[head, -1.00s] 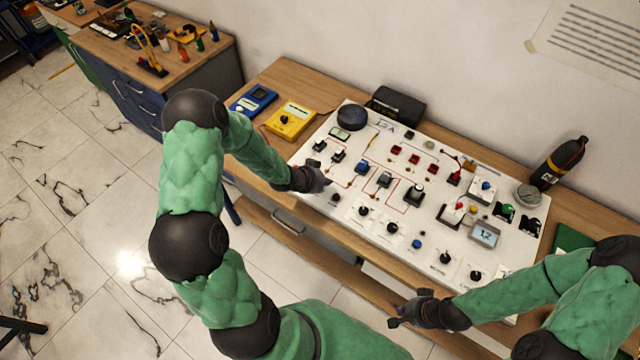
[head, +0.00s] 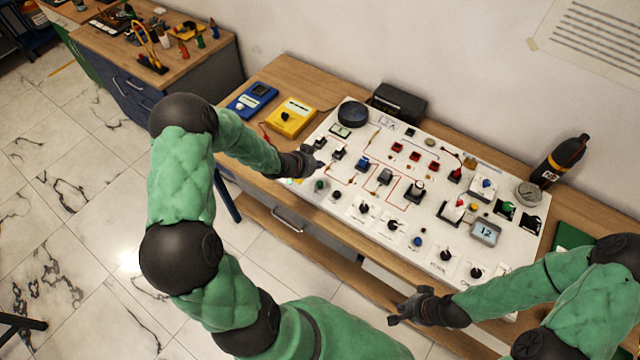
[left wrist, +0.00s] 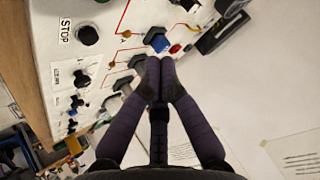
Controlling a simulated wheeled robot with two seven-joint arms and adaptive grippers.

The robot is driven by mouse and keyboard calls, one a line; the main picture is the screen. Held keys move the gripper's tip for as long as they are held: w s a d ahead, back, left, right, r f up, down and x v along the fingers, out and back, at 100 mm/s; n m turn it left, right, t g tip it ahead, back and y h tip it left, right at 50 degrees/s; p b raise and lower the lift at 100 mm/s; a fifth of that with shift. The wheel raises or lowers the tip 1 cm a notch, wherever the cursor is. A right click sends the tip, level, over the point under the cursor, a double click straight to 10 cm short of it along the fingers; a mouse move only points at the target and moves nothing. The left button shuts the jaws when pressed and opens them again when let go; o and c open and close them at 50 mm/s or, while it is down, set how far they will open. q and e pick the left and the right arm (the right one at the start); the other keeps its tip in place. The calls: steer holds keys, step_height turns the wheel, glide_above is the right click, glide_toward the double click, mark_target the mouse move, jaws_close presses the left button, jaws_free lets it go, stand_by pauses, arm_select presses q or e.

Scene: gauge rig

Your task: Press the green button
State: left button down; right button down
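A white gauge panel (head: 345,225) lies on the wooden bench with many buttons, knobs and switches. A small round, dark greenish button (head: 319,185) sits near its left front edge. A switch with a green part (head: 507,208) is at the panel's right end. My left gripper (head: 318,160) is over the panel's left end, just behind the greenish button. In the left wrist view its fingers (left wrist: 160,82) are together and empty, near a blue switch (left wrist: 157,40). A dark round knob (left wrist: 88,34) beside a STOP label also shows there. My right gripper (head: 395,314) is off the panel's front edge; its finger opening is unclear.
A blue meter (head: 251,100) and a yellow meter (head: 291,117) lie left of the panel. A black box (head: 398,103) stands behind it, and a dark bottle (head: 560,162) is at the back right. A wall closes the back.

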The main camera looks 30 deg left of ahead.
mark_target(318, 184)
arm_select(q)
steer(key=shift+f+b, duration=3.05)
steer(key=shift+f, duration=0.9)
steer(key=shift+f+b, duration=0.4)
steer(key=shift+f+b, duration=0.4)
steer(key=shift+f, duration=0.1)
steer(key=shift+r, duration=0.15)
steer(key=shift+r+p, duration=0.75)
steer(key=shift+r, duration=0.05)
step_height(318, 184, up, 5)
steer(key=p, duration=0.4)
